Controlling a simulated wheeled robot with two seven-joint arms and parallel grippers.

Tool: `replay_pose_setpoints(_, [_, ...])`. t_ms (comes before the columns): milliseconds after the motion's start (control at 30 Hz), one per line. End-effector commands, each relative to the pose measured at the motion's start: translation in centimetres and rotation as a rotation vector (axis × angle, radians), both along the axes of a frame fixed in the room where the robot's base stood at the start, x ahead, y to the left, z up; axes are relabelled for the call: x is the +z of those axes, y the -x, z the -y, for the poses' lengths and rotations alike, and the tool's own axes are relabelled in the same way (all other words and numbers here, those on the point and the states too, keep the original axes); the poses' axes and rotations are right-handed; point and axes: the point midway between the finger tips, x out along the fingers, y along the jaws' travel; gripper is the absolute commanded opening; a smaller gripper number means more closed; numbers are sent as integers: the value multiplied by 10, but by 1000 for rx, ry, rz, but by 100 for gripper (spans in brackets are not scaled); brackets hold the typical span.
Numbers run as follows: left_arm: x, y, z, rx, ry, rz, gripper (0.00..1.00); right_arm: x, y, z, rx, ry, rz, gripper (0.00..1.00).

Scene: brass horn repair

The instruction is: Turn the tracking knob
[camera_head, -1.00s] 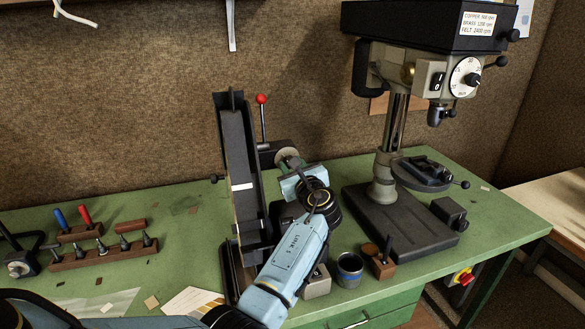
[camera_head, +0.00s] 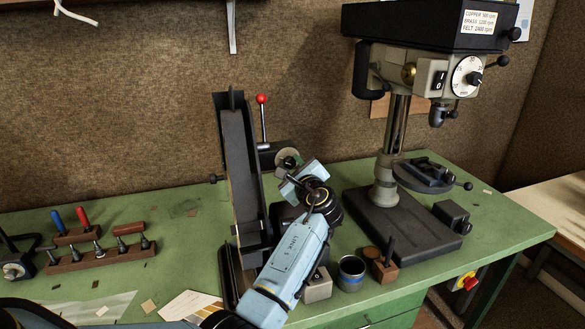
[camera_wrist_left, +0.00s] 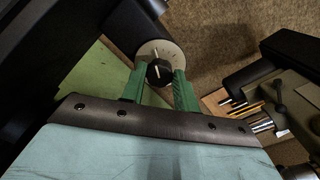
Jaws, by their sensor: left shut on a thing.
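The tracking knob (camera_wrist_left: 158,73) is black with a white pointer line and sits on a pale round dial (camera_wrist_left: 172,52). In the head view the dial (camera_head: 284,157) shows on the right side of the dark belt sander (camera_head: 238,150). My left gripper (camera_wrist_left: 158,86) has its green fingers on both sides of the knob and is shut on it. In the head view my gripper's blue body partly covers the knob and the fingertips. My right gripper is in neither view.
A drill press (camera_head: 390,150) stands to the right.

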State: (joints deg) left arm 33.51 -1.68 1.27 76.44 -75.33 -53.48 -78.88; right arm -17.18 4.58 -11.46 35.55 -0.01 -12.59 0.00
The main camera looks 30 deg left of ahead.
Motion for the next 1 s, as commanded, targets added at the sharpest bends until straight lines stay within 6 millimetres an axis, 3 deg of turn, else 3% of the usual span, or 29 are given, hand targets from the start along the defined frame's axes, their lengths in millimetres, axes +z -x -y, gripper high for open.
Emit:
replay_pose_setpoints(233, [-1,0,0,1,2,-3,7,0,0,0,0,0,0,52])
replay_pose_setpoints(267, [-2,0,0,1,1,-4,34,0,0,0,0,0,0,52])
replay_pose_setpoints(400, [-1,0,0,0,1,-3,52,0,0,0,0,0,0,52])
replay_pose_setpoints(767, [0,3,4,-1,0,-1,52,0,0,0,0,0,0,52])
replay_pose_setpoints(1000, [-2,27,36,-4,3,-1,52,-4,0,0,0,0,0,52])
